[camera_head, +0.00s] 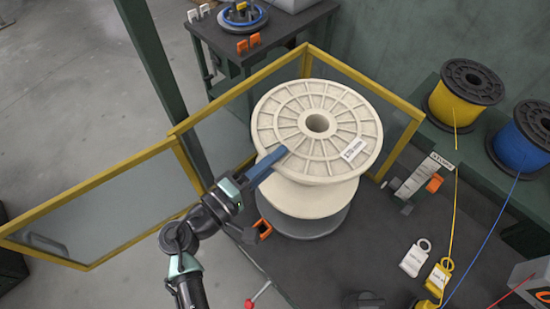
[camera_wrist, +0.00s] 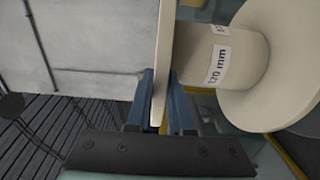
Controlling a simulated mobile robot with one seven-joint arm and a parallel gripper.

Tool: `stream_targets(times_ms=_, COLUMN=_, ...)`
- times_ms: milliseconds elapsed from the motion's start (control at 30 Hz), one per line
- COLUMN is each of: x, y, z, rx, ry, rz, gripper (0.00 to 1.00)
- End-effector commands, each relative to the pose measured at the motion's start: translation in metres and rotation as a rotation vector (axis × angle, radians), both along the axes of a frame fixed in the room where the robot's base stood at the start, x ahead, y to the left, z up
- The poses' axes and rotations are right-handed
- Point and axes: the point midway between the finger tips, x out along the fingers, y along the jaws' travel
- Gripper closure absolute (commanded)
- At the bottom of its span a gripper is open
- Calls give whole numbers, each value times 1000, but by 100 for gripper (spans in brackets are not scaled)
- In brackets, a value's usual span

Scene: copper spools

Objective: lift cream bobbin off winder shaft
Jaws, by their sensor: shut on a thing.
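The cream bobbin (camera_head: 290,118) stands upright inside a yellow-framed guard, its spoked top flange and centre hole facing up. A white label is on the flange. My gripper (camera_head: 284,152) reaches in from the lower left and is shut on the rim of the top flange. In the wrist view the gripper's blue fingers (camera_wrist: 162,92) sit on both sides of the thin flange edge (camera_wrist: 164,50). A grey round base (camera_head: 310,228) shows under the lower flange. The winder shaft is hidden.
The yellow guard frame (camera_head: 130,163) stands close around the bobbin, with its panel swung out left. Yellow (camera_head: 467,88) and blue (camera_head: 525,135) wire spools stand at right. Tags (camera_head: 415,258) and a red-tipped lever (camera_head: 250,303) lie in front. A side table (camera_head: 265,50) is behind.

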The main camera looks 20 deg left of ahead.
Motion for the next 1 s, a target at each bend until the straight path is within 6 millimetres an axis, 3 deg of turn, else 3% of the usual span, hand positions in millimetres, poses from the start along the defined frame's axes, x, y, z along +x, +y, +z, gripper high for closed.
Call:
stream_targets(times_ms=33, x=1, y=0, z=14, rx=1, ry=-9, rz=0, gripper=100)
stream_targets(times_ms=1000, x=1, y=0, z=113, rx=-1, ry=-8, rz=0, gripper=100)
